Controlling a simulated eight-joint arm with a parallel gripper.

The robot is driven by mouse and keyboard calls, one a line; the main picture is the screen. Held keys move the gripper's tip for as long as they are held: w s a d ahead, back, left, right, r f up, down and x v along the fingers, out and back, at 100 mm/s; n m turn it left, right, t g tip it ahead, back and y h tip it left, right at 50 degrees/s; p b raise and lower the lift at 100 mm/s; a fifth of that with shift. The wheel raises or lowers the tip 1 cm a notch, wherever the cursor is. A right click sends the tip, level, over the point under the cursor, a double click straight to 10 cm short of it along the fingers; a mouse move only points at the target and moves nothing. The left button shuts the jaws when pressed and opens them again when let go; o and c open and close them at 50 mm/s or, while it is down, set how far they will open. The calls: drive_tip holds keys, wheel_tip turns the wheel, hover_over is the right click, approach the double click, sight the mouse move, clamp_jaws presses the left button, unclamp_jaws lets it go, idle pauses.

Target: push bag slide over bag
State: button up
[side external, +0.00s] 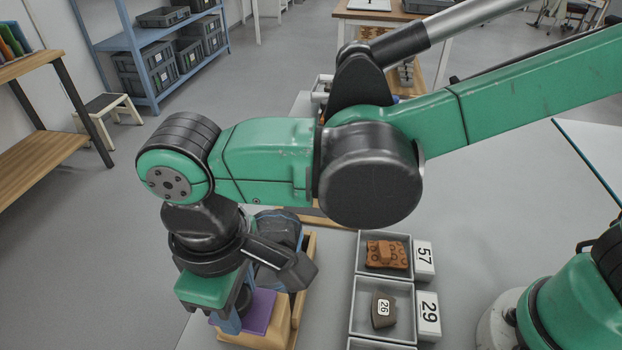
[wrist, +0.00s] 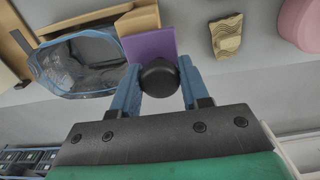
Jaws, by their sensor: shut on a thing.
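My gripper (wrist: 158,85) has its two blue fingers shut on a round black knob (wrist: 158,76). A flat purple plate (wrist: 150,43) lies just beyond the knob; whether the two are joined is hidden. In the side view the purple plate (side external: 260,308) rests over a pale wooden block, under my gripper (side external: 232,318). A clear bluish bag (wrist: 75,68) with a dark inside lies left of the knob in the wrist view, its rim outlined in blue. In the side view the bag (side external: 280,226) is partly hidden behind my wrist.
A wooden frame (side external: 308,265) edges the work beside the bag. Grey trays hold an orange-brown sherd (side external: 387,254) and a brown sherd (side external: 383,310), with number cards beside them. In the wrist view a tan grooved piece (wrist: 226,36) and a pink object (wrist: 300,24) stand right.

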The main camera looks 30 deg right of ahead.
drive_tip(key=shift+w+d, duration=0.75)
drive_tip(key=o, duration=0.8)
drive_tip(key=shift+r, duration=2.75)
drive_tip(key=shift+w+d, duration=0.1)
